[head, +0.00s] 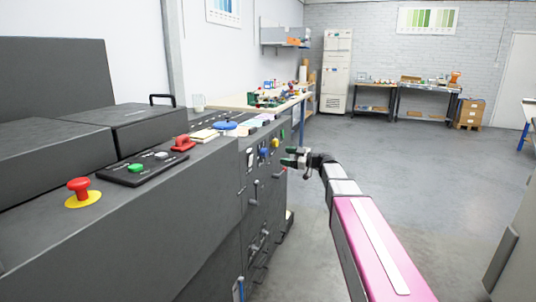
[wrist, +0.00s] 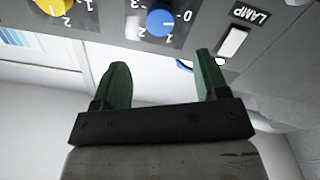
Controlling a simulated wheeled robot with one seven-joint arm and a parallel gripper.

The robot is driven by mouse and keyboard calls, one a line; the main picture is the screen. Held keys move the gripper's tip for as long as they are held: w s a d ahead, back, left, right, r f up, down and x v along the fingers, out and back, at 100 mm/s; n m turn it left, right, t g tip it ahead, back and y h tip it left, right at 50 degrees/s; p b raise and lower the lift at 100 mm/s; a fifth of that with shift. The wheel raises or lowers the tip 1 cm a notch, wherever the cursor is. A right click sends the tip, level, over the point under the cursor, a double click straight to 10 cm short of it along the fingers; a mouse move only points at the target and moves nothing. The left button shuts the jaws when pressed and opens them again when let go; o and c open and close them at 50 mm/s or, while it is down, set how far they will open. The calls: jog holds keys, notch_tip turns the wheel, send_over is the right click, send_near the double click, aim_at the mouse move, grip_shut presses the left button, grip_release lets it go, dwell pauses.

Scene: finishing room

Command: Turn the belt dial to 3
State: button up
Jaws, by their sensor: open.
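A blue dial (wrist: 158,21) with printed numbers 0 to 3 around it is on the machine's dark front panel, upside down in the wrist view. A yellow dial (wrist: 52,4) is beside it, cut by the top edge. I cannot read a belt label on either dial, nor the blue dial's exact setting. In the head view the blue dial (head: 263,152) and yellow dial (head: 275,143) are small. My gripper (wrist: 162,70) is open and empty, its green fingers just short of the panel, near the blue dial and apart from it. It also shows in the head view (head: 290,160).
A white switch labelled LAMP (wrist: 232,42) is beside the blue dial. Levers (head: 256,190) stick out lower on the panel. A red stop button (head: 78,187) and a control box (head: 143,168) are on the machine's top. The floor (head: 400,160) to the right is open.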

aim_at(267, 153)
jog(key=x, duration=0.9)
jog(key=shift+w+a, duration=0.15)
jog(key=shift+a, duration=0.2)
jog(key=c, duration=0.9)
